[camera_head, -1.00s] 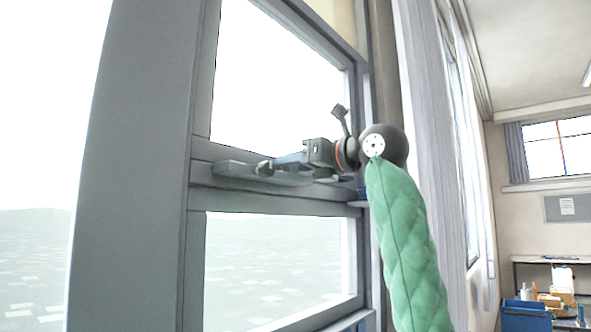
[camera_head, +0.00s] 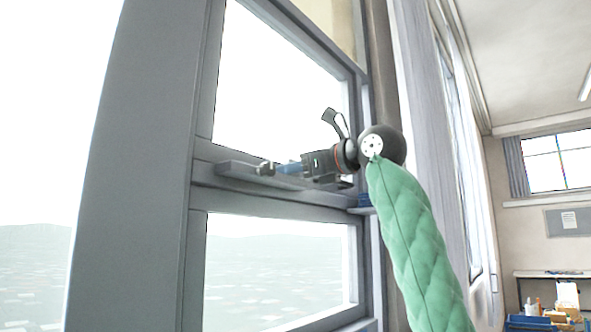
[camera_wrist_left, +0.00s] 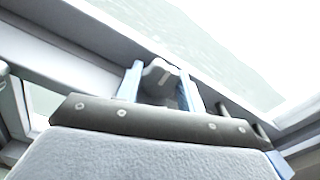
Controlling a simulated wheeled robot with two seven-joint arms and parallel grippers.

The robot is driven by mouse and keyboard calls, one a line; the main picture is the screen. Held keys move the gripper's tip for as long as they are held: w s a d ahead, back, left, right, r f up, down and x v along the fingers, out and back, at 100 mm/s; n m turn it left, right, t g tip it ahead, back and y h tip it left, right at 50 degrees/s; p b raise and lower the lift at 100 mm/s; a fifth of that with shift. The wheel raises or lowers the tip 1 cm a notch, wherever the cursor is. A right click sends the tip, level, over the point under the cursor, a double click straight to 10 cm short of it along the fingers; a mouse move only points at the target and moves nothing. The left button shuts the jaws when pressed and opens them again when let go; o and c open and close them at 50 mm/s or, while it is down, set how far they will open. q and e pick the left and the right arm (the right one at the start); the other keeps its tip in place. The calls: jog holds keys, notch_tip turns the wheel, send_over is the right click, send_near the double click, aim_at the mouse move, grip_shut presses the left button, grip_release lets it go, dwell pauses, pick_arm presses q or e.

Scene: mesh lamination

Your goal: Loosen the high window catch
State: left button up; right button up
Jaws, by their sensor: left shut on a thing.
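The window catch (camera_head: 265,168) is a small grey metal piece on the middle rail of the window. My left gripper (camera_head: 284,168) reaches it from the right, with its blue fingers at the catch. In the left wrist view the two blue fingers stand either side of the grey catch (camera_wrist_left: 161,78), and the gripper (camera_wrist_left: 160,88) is shut on it. The fingers partly hide the catch, so its exact turn is hard to tell. My right gripper is in neither view.
The grey window frame (camera_head: 135,180) stands close on the left. A pale curtain (camera_head: 430,130) hangs to the right of my green-sleeved arm. A far table (camera_head: 550,274) holds several small items.

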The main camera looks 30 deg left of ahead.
pick_arm(q)
jog(key=o, duration=1)
jog(key=shift+c, duration=0.2)
jog(key=d+b, duration=0.2)
jog(key=d, duration=0.6)
jog(key=shift+s, duration=0.2)
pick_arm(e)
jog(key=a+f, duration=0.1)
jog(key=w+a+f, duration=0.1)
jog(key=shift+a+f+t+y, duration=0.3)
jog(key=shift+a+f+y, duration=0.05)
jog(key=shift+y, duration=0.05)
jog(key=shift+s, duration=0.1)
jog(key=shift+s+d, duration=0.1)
